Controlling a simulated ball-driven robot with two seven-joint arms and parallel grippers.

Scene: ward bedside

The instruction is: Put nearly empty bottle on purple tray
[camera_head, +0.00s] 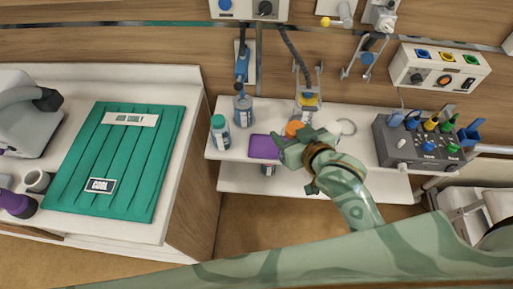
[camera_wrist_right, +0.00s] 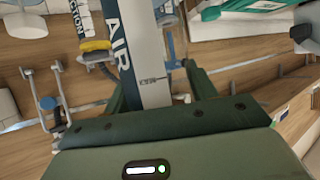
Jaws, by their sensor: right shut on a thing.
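The purple tray (camera_head: 260,153) lies flat on the white upper shelf. My right gripper (camera_head: 292,146) is just right of the tray, shut on the orange-capped bottle (camera_head: 294,128). Its orange cap shows beside the jaws; its body is mostly hidden, so its fill level cannot be told. In the wrist view, the right gripper's fingers (camera_wrist_right: 152,92) stand on either side of a pale strip; I cannot make out the held bottle there. A teal-capped bottle (camera_head: 219,132) stands left of the tray. My left gripper is not in view.
A blue-topped bottle (camera_head: 243,110) stands behind the tray. A white round item (camera_head: 333,128) is right of my gripper. A grey control box (camera_head: 420,145) is at the shelf's right. Another small item (camera_head: 268,170) is on the lower shelf (camera_head: 240,180).

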